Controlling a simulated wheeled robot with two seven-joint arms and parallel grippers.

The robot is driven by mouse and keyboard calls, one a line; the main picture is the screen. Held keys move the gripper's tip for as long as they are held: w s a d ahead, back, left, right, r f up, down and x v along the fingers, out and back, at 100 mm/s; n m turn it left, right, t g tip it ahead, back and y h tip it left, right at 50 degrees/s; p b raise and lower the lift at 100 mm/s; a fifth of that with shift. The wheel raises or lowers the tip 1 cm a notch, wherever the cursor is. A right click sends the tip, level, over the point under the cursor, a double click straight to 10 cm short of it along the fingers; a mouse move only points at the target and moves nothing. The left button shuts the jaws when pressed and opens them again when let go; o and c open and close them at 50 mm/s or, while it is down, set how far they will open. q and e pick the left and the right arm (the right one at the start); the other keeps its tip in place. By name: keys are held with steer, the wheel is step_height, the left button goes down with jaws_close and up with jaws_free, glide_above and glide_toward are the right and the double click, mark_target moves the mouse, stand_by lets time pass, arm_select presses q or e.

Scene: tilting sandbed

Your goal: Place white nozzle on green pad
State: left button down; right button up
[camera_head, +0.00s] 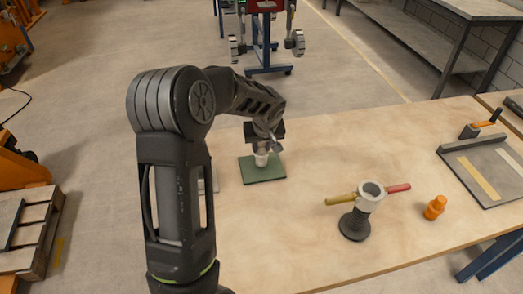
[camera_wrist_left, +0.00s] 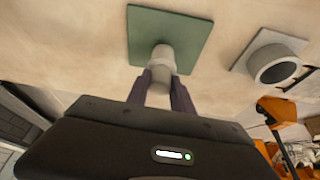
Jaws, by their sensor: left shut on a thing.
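The white nozzle (camera_head: 261,159) is between the fingers of my left gripper (camera_head: 263,146), which is shut on it over the green pad (camera_head: 265,178). The left wrist view shows the nozzle (camera_wrist_left: 162,58) between the two dark fingertips (camera_wrist_left: 160,82), its far end overlapping the green pad (camera_wrist_left: 145,24). The nozzle looks roughly upright. I cannot tell whether its lower end touches the pad. My right gripper is not in view.
A pale square block with a round socket (camera_wrist_left: 272,62) lies beside the pad, mostly hidden by my left arm in the head view. A black stand (camera_head: 355,225) with yellow and red handles, an orange piece (camera_head: 434,208) and a grey tray (camera_head: 487,170) are to the right.

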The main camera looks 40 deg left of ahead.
arm_select(q)
steer(key=shift+f, duration=0.25)
steer(key=shift+f, duration=0.15)
steer(key=c, duration=1.1)
jaws_free()
steer(key=shift+r, duration=0.4)
steer(key=p+v, duration=0.4)
steer(key=v, duration=0.7)
steer(key=shift+d+r, duration=0.2)
steer(key=shift+s, duration=0.1)
